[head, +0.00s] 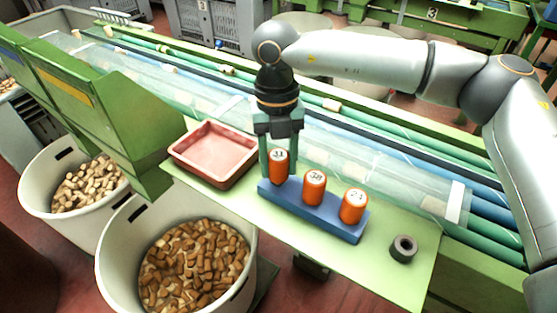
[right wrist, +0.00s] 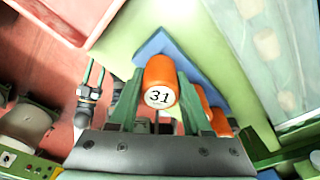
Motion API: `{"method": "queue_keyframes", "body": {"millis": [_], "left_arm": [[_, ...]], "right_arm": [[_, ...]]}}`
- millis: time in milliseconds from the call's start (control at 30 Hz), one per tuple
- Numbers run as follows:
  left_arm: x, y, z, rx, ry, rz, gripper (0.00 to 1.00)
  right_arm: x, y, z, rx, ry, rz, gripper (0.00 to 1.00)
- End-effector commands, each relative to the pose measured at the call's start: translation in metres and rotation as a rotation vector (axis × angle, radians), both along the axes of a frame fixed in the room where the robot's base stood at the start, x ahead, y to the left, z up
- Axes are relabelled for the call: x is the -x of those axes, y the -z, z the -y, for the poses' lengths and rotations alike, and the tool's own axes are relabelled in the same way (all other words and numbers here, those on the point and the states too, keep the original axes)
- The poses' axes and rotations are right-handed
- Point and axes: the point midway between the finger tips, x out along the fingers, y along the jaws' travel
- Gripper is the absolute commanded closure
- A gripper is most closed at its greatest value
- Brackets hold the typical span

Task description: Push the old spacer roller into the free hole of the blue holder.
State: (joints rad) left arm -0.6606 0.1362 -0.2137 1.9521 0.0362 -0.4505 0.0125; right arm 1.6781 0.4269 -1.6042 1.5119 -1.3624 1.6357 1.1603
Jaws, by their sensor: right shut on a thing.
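My right gripper (head: 279,170) is shut on an orange roller marked 31 (head: 279,158), one finger on each side of it. The roller is upright at the left end of the blue holder (head: 342,231). I cannot tell how deep its lower end sits there. In the right wrist view the roller (right wrist: 160,78) shows between the fingers (right wrist: 158,112), over the holder (right wrist: 152,45). Two more orange rollers, one marked 38 (head: 314,190) and one at the right end (head: 353,208), stand upright in the holder.
The holder lies on a pale green board (head: 300,246). A red tray (head: 214,155) is on its left, and a dark hollow ring (head: 403,248) on its right. Bins of corks (head: 105,262) stand below in front. A clear-covered conveyor (head: 345,150) runs behind.

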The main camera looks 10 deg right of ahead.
Motion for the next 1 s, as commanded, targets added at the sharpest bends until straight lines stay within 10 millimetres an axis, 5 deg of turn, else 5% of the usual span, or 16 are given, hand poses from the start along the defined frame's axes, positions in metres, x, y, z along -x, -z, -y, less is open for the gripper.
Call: {"method": "queue_keyframes", "body": {"millis": [833, 867, 1000], "left_arm": [[-0.001, 0.01, 0.0, 0.0, 0.0, 0.002, 0.5], [-0.001, 0.009, 0.0, 0.0, 0.0, 0.002, 0.5], [-0.002, 0.008, 0.0, 0.0, 0.0, 0.005, 0.5]], "right_arm": [[0.0, 0.013, 0.0, -0.001, 0.0, 0.001, 1.0], [0.0, 0.012, 0.0, -0.001, 0.0, 0.001, 0.48], [0.0, 0.012, 0.0, 0.0, 0.0, 0.001, 0.32]]}}
